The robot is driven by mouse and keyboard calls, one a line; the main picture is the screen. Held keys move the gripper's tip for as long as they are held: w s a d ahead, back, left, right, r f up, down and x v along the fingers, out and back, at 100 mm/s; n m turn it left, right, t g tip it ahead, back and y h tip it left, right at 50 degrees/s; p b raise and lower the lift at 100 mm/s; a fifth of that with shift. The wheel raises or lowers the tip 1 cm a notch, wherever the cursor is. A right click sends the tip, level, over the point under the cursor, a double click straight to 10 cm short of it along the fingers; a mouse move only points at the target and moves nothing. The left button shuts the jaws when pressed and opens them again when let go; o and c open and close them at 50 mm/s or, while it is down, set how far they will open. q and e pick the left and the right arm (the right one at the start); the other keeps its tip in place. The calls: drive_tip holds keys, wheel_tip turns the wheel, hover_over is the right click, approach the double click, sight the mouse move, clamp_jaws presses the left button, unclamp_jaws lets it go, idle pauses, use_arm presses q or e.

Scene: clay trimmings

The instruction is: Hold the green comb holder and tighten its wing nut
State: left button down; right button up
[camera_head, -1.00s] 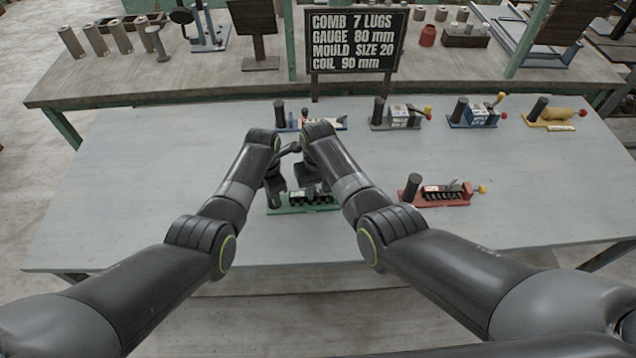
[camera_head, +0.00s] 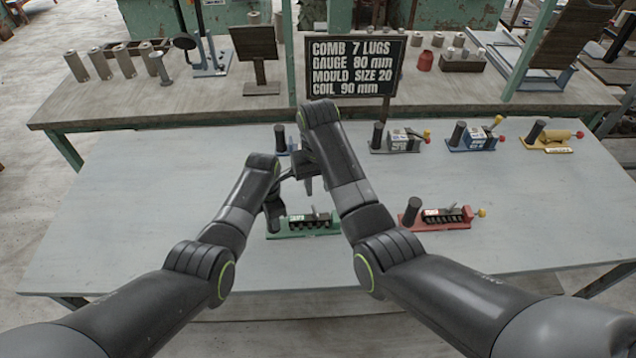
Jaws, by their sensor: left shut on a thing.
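The green comb holder (camera_head: 300,226) lies flat near the front middle of the table, with a dark toothed comb and a pale label on it. My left gripper (camera_head: 273,208) reaches down at its left end and is shut on the holder's upright dark handle, which it mostly hides. A small wing nut (camera_head: 314,211) seems to stand above the comb, too small to tell how tight. My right gripper (camera_head: 309,186) hangs above the holder, apart from it. Its fingers are dark and small, so I cannot tell if they are open.
A red comb holder (camera_head: 436,221) lies to the right. A blue holder (camera_head: 283,140), partly hidden by my arms, a grey one (camera_head: 397,145), another blue one (camera_head: 474,140) and a yellow one (camera_head: 549,141) line the back. A sign (camera_head: 353,67) reads COMB 7 LUGS, GAUGE 80 mm.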

use_arm(q)
drive_tip(key=c, duration=1)
unclamp_jaws()
drive_tip(key=shift+r, duration=0.1)
